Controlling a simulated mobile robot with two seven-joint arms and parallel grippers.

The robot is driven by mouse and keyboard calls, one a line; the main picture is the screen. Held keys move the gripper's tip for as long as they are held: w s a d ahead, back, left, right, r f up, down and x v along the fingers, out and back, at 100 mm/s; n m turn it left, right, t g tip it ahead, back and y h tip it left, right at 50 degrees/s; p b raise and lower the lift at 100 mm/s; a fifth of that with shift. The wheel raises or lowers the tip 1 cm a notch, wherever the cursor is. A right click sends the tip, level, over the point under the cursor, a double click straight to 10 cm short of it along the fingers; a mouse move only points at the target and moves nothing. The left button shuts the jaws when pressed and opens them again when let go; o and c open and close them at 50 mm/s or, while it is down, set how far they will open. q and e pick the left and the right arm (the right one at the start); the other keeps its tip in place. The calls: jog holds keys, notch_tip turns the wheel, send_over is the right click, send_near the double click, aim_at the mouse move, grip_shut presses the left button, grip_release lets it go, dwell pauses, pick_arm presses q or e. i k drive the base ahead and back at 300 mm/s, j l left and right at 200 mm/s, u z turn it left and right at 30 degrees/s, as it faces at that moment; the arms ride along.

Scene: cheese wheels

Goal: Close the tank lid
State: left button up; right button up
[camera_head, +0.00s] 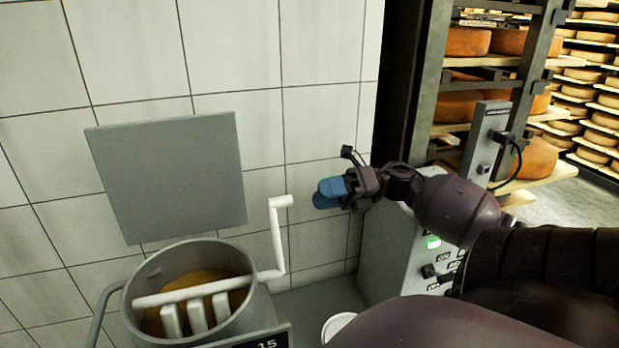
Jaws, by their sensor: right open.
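The tank lid (165,178) is a flat grey square panel. It stands raised, near upright, above and behind the tank, in front of the tiled wall. The tank (262,312) is a round grey metal vessel at the lower left, open at the top, with yellowish contents (207,281) showing inside. My right gripper (328,193), with blue fingertips, is open and empty. It is in the air to the right of the lid, clearly apart from it and from the tank. My left gripper is not in view.
A white cranked rod (277,236) with paddles crosses the tank opening and rises on its right. A grey control box (397,250) stands below my right forearm. A rack with cheese wheels (467,41) is at the right. A white round rim (338,322) shows at the bottom.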

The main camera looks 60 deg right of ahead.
aim_at(161, 179)
jog(key=k, duration=1)
